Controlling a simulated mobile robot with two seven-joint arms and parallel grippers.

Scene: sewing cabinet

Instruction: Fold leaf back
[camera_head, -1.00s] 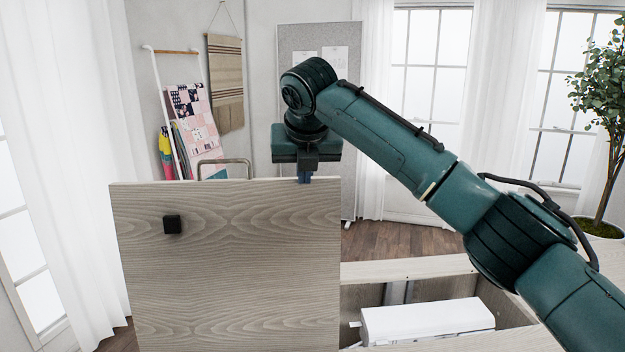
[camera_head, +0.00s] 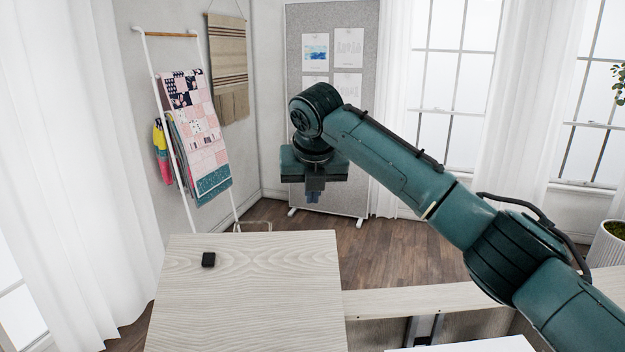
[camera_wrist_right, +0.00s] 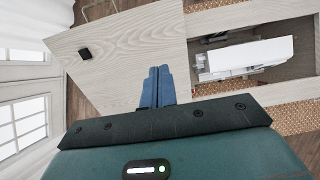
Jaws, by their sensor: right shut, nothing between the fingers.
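The leaf (camera_head: 255,290) is a pale wood-grain panel with a small black knob (camera_head: 208,260) near its far left corner. In the head view it appears leaning well back or near flat; the exact angle is hard to tell. The leaf (camera_wrist_right: 125,55) also fills the upper left of the wrist view. My right gripper (camera_head: 313,196) is shut and empty, pointing down. In the head view its tips show just above the leaf's far edge, with no clear contact. In the wrist view its blue fingers (camera_wrist_right: 158,86) overlap the leaf near its right edge. My left gripper is out of view.
The open cabinet well with a white sewing machine (camera_wrist_right: 245,60) lies to the right of the leaf. A blanket ladder (camera_head: 160,110) and a pinboard (camera_head: 345,110) stand behind. Wood floor (camera_head: 395,250) shows beyond the cabinet.

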